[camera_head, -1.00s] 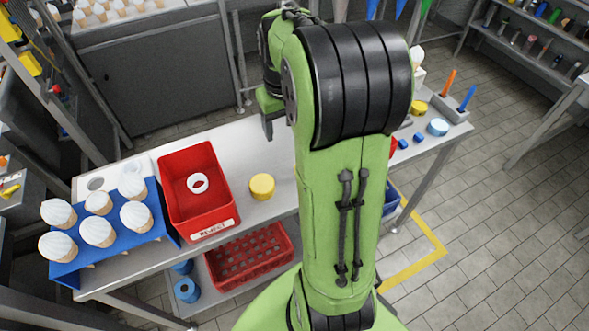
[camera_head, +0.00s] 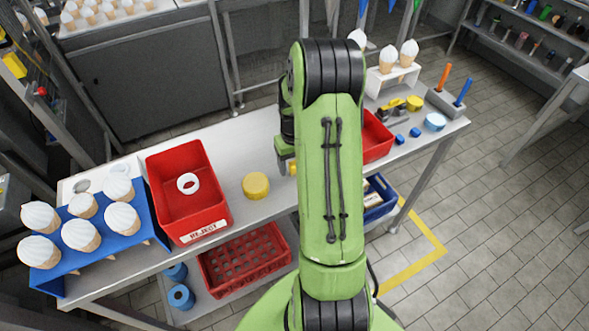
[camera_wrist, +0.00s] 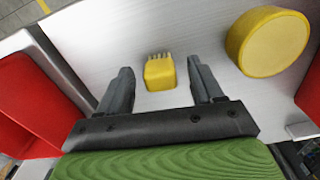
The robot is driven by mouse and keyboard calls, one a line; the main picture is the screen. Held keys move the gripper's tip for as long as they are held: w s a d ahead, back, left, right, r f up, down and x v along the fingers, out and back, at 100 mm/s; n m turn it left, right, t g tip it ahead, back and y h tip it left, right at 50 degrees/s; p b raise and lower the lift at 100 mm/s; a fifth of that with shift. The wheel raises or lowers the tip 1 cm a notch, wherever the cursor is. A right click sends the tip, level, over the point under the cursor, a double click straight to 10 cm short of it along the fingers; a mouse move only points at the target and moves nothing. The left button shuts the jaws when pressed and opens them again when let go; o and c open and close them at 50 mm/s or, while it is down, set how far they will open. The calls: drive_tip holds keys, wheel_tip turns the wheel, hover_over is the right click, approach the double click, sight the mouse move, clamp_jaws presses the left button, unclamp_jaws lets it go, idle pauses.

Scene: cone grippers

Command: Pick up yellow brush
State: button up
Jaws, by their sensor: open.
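A small yellow brush (camera_wrist: 159,73) with pale bristles lies on the white table in the wrist view. My gripper (camera_wrist: 160,84) is open, its two dark fingers on either side of the brush in the picture, with a gap on both sides. Its height above the table is hard to tell. In the head view, only a small yellow bit (camera_head: 292,168), probably the brush, shows beside my gripper (camera_head: 284,160); my arm hides the rest.
A round yellow lid-like disc (camera_head: 256,185) lies near the brush, between it and the red reject bin (camera_head: 210,218). A second red bin (camera_head: 377,138) stands to the right, partly behind my arm. A blue rack (camera_head: 154,205) holds several cones at far left.

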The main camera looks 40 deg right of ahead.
sight(294, 163)
drive_tip(key=shift+f, duration=0.7)
drive_tip(key=shift+r, duration=0.1)
drive_tip(key=c, duration=1)
wheel_tip(294, 163, up, 10)
drive_tip(key=shift+r+p, duration=0.1)
drive_tip(key=shift+p, duration=0.7)
drive_tip(key=shift+c, duration=0.2)
drive_tip(key=o, duration=0.5)
drive_tip(key=shift+c, duration=0.2)
drive_tip(key=c, duration=0.4)
